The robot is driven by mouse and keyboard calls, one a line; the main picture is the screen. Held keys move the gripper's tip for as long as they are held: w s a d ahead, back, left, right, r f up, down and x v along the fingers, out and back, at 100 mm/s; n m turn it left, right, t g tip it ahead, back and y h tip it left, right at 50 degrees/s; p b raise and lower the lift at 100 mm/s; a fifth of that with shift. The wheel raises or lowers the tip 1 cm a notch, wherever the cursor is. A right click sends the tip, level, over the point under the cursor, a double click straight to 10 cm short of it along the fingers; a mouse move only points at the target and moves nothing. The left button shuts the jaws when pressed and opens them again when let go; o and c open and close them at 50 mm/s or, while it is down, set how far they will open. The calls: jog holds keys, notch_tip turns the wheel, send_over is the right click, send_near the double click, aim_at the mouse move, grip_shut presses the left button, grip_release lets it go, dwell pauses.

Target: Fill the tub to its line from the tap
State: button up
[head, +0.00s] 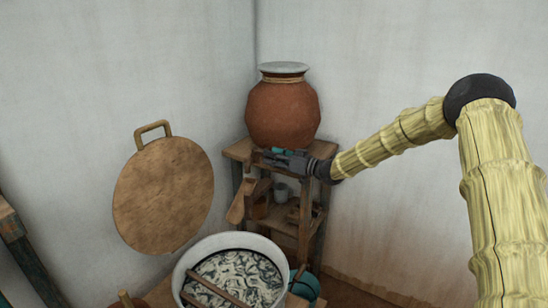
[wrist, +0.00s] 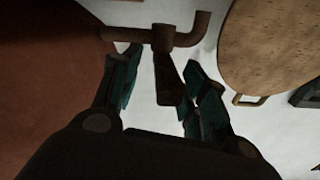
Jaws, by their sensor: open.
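A brown clay pot (head: 283,115) with a grey lid stands on a wooden stand; it fills the left of the wrist view (wrist: 45,75). The tap (wrist: 180,38) is a brown pipe with a flat handle (wrist: 168,82) in the wrist view. My gripper (head: 272,155) is at the pot's lower front. Its jaws are open, with teal fingers either side of the handle in the wrist view (wrist: 160,85). I cannot tell whether they touch it. A white tub (head: 181,275) with dark and pale marbled contents and a stick across it stands below. Its fill line is not visible.
The wooden stand (head: 238,148) holds small vessels on a lower shelf, with a wooden piece (head: 243,202) jutting toward the left. A round wooden board (head: 160,195) with a handle is at the left wall. A teal object (head: 305,286) is beside the tub.

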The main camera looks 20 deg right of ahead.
jog(key=v, duration=1.2)
jog(key=shift+s+r, duration=0.1)
jog(key=shift+r, duration=0.05)
